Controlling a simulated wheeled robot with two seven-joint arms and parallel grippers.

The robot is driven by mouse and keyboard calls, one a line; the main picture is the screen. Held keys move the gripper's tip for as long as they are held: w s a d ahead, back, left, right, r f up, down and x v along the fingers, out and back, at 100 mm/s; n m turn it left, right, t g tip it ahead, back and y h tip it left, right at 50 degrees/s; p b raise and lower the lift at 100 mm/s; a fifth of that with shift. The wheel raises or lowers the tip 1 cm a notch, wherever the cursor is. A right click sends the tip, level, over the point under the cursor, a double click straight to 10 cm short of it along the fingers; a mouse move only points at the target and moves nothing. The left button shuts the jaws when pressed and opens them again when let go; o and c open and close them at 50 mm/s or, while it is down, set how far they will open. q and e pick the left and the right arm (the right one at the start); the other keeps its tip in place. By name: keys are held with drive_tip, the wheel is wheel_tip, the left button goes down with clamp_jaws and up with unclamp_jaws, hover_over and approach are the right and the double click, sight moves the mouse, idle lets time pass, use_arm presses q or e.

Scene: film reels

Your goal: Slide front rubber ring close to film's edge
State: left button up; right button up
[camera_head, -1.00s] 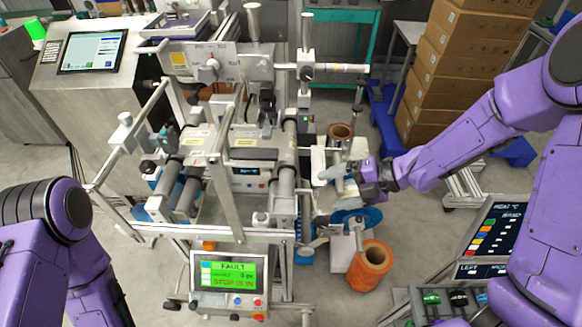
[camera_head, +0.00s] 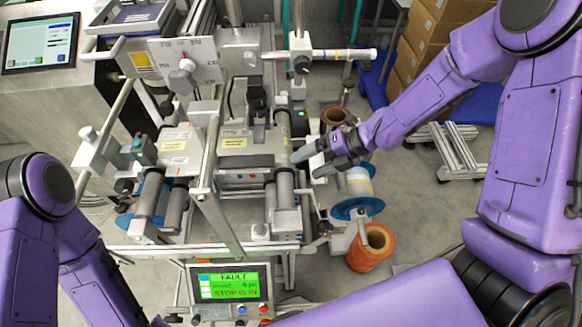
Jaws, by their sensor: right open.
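A pale film roll (camera_head: 357,182) sits on a shaft at the machine's right side. I cannot tell whether ring and film touch. My right gripper (camera_head: 309,164) is open and empty, its two grey fingers pointing left beside the machine's rollers. It is above and left of the film roll, apart from the blue ring. My left arm shows at the left edge, but its gripper is out of view.
An orange roll (camera_head: 371,250) stands in front of the blue ring, and a brown roll (camera_head: 335,113) is behind. The machine frame and its fault screen (camera_head: 229,283) lie left and front. Cardboard boxes (camera_head: 440,45) stand at back right. Some floor at right is free.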

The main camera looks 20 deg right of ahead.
sight(291, 167)
drive_tip(key=x, duration=0.6)
drive_tip(key=shift+w+a+f, duration=0.15)
drive_tip(key=shift+a+f, duration=0.05)
drive_tip(key=c, duration=1.5)
drive_tip(key=shift+w+d, duration=0.25)
drive_tip(key=shift+w, duration=0.5)
drive_tip(key=o, duration=1.5)
